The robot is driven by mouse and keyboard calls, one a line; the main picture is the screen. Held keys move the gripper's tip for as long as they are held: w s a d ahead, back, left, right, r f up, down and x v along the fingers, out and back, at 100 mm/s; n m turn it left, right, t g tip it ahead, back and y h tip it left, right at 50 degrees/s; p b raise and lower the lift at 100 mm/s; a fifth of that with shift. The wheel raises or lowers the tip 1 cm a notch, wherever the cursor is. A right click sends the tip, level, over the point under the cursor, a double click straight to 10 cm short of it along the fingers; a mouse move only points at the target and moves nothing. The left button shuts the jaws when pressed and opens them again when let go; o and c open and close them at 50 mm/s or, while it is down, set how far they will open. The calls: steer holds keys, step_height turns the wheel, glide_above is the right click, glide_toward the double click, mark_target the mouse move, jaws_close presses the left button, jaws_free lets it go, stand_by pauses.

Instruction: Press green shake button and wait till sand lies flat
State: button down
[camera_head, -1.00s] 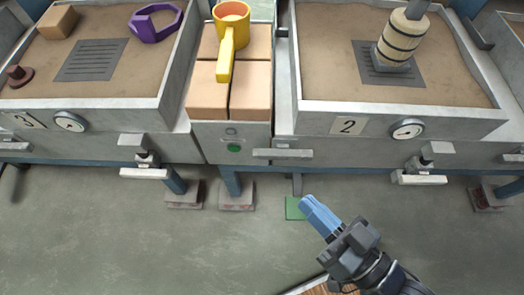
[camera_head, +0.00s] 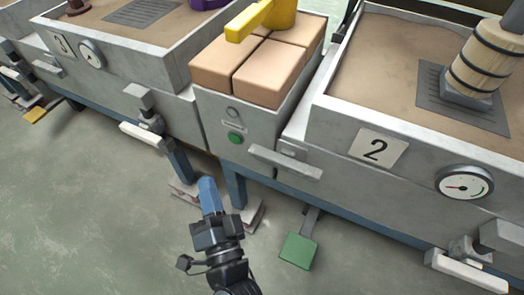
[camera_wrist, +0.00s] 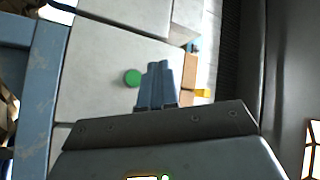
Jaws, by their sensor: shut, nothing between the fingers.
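The green button (camera_head: 235,138) is a small round disc on the front of the grey cabinet below the stacked tan blocks. It also shows in the wrist view (camera_wrist: 132,78), just left of my fingertips. My gripper (camera_head: 208,182) has blue fingers, shut and empty, below and a little left of the button in the head view, apart from it. Sand lies in the tray marked 2 (camera_head: 385,103), with a wooden barrel-like thing (camera_head: 486,62) on a grate in it. Whether that sand is fully flat is hard to tell.
A green foot pedal (camera_head: 298,250) stands near the floor at the right. A grey handle bar (camera_head: 285,162) juts out right of the button. A white lever (camera_head: 146,137) sticks out at left. Floor at left is clear.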

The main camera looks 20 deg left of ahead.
mark_target(235, 138)
steer(key=shift+a+f, duration=0.1)
steer(key=shift+a, duration=0.35)
steer(key=w+b, duration=0.7)
steer(key=w, duration=0.1)
steer(key=shift+w+d, duration=0.4)
steer(key=shift+d, duration=0.05)
steer(key=shift+w+b, duration=0.15)
steer(key=shift+b, duration=0.15)
stand_by(1.6)
steer(key=shift+w, duration=0.25)
